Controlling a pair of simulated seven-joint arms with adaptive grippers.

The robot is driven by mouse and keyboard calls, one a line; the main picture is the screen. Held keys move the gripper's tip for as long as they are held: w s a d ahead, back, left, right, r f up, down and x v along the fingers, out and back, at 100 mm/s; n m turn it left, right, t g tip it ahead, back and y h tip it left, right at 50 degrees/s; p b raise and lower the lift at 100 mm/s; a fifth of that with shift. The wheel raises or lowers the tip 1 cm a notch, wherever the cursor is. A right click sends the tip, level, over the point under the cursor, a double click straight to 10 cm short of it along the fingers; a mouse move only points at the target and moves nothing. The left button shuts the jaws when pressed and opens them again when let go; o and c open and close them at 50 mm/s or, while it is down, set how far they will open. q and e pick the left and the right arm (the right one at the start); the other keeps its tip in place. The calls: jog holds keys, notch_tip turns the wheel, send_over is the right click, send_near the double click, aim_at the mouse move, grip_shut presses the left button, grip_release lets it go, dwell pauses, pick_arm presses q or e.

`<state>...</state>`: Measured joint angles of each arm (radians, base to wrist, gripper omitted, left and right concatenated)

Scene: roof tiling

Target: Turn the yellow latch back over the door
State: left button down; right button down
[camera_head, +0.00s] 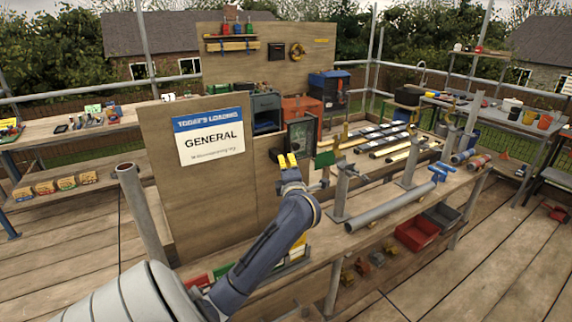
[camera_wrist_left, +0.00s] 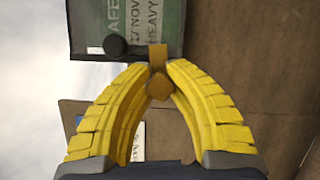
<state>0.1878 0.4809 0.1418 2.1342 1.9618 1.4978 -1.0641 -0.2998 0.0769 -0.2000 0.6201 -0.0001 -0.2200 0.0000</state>
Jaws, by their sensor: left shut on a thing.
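My left gripper (camera_head: 288,160) has yellow fingers and is at the wooden board, just below the dark-framed door (camera_head: 301,136). In the left wrist view, the gripper (camera_wrist_left: 158,90) is shut on the small yellow-orange latch (camera_wrist_left: 157,56), whose lower end sits between the fingertips. The latch's upper end overlaps the edge of the door (camera_wrist_left: 145,20) in the picture; I cannot tell whether it touches it. A dark round knob (camera_wrist_left: 115,45) is beside the latch. In the head view the latch is hidden at the fingers. My right gripper is not in view.
A white-and-blue "GENERAL" sign (camera_head: 210,137) is on the board to the left. A green flat tool (camera_head: 325,159) is just right of the gripper. A grey pipe (camera_head: 390,208) lies along the bench front. Red and grey bins (camera_head: 416,234) are below.

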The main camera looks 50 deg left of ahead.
pick_arm(q)
jog(key=shift+w+d+m+h, duration=0.15)
jog(key=shift+m+h, duration=0.25)
jog(key=shift+m, duration=0.4)
jog(key=c, duration=1.4)
grip_release()
jog(key=shift+d, duration=0.1)
jog(key=shift+c, duration=0.2)
jog(key=shift+o, duration=1.3)
jog(key=shift+a, duration=0.2)
